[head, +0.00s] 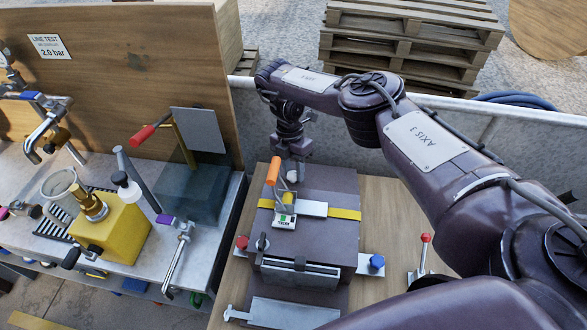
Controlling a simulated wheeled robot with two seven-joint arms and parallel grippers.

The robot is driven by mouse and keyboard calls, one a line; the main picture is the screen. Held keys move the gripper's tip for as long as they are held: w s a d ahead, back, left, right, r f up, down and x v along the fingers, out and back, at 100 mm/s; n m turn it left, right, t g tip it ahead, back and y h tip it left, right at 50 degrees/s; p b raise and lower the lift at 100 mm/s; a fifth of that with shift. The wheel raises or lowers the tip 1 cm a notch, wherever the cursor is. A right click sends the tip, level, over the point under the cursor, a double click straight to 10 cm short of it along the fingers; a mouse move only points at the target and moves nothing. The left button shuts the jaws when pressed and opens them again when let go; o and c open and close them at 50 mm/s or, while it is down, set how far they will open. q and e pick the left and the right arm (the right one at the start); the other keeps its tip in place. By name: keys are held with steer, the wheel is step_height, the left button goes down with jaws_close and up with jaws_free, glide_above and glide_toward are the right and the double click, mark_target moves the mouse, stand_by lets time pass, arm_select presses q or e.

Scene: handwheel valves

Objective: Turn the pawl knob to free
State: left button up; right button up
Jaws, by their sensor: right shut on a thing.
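My right gripper (293,178) points down over the dark box (320,190), just right of the orange handle (273,170) of a small lever device. It is shut on a small light-coloured piece, which appears to be the pawl knob; the fingers and arm hide most of it. The lever device (285,222) sits on the box in front of the gripper, with a white and green label too small to read. A yellow strap (345,214) and a light metal plate (313,208) run across the box. My left gripper is not in view.
A red knob (242,242) and a blue knob (376,261) flank the box. A red-tipped lever (425,238) stands to its right. The left bench holds a yellow valve block (122,232) and a clear box (190,190). Pallets (405,40) stand behind a low wall.

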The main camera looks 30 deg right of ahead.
steer(key=o, duration=1)
steer(key=v, duration=0.8)
steer(key=shift+b, duration=0.35)
steer(key=shift+f, duration=0.1)
